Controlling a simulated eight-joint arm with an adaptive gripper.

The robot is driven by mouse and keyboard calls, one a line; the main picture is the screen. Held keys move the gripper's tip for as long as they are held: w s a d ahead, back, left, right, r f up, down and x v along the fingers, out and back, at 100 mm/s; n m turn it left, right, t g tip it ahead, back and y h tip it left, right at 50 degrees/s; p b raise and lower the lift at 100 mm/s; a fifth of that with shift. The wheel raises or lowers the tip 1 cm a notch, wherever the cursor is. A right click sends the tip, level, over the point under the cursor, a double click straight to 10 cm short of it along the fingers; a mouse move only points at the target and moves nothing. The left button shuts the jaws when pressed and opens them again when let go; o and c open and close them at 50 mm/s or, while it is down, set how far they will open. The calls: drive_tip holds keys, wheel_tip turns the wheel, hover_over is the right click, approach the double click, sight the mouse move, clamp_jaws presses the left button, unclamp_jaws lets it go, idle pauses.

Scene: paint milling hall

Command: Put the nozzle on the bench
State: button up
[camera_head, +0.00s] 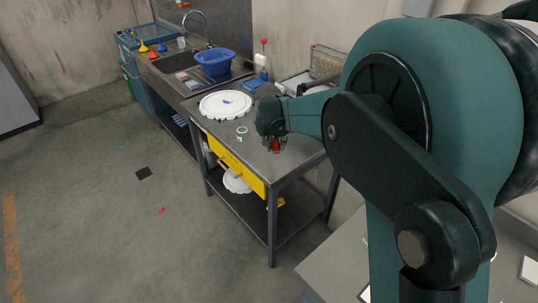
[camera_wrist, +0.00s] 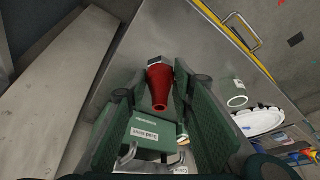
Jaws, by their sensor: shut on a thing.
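My gripper (camera_wrist: 158,72) is shut on the red nozzle (camera_wrist: 158,88), a tapered piece with a grey end, seen between the green fingers in the wrist view. In the head view a bit of the red nozzle (camera_head: 276,146) shows below my gripper (camera_head: 272,138), over the grey top of the bench (camera_head: 300,152) with the yellow drawer. The bench top also shows in the wrist view (camera_wrist: 205,62). I cannot tell whether the nozzle touches the bench top. Much of the nozzle is hidden in the head view.
A white scalloped plate (camera_head: 226,104) and a pale ring (camera_head: 242,131) lie on the bench, left of my gripper. A wire-mesh tray (camera_head: 325,62) stands behind. A sink counter with a blue basin (camera_head: 215,62) adjoins at the back left. The bench front is clear.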

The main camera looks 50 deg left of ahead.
drive_tip(key=shift+f, duration=2.75)
drive_tip(key=shift+f, duration=1.9)
drive_tip(key=shift+f, duration=0.1)
drive_tip(key=o, duration=0.5)
drive_tip(key=shift+b, duration=0.3)
drive_tip(key=shift+c, duration=0.2)
drive_tip(key=o, duration=0.4)
drive_tip(key=shift+p+v, duration=0.4)
drive_tip(key=shift+v, duration=5.75)
